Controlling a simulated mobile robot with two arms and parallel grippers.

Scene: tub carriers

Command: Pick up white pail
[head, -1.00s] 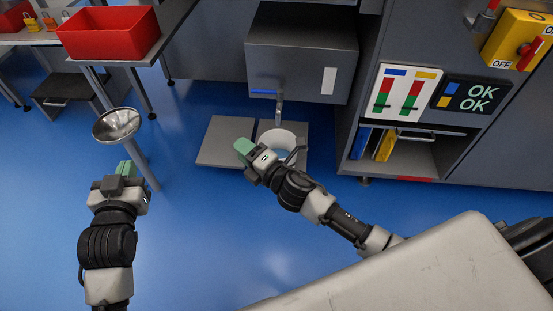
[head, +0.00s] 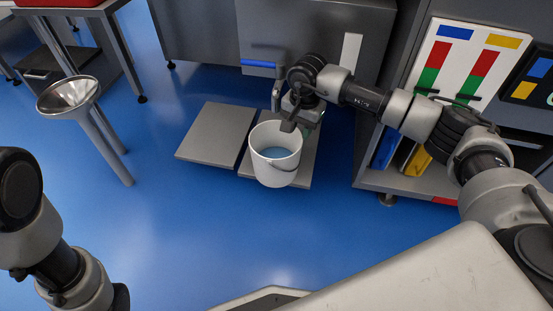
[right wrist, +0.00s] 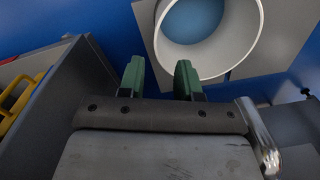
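The white pail (head: 275,165) stands upright under the tap on the right-hand grey floor plate, with blue showing inside it and a thin handle hanging down its front. Its round rim also shows at the top of the right wrist view (right wrist: 246,48). My right gripper (head: 301,127) is at the far right side of the pail's rim, pointing down. In the right wrist view its two green fingertips (right wrist: 160,78) are apart with nothing between them, and the pail's rim is close by the right finger. I cannot tell whether they touch. My left gripper is out of view; only arm links show.
Two grey plates (head: 217,134) lie on the blue floor. A grey cabinet with a blue-handled tap (head: 262,64) is behind the pail. A metal funnel on a post (head: 70,95) stands left. A shelf with blue and yellow items (head: 418,160) is right. The floor in front is clear.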

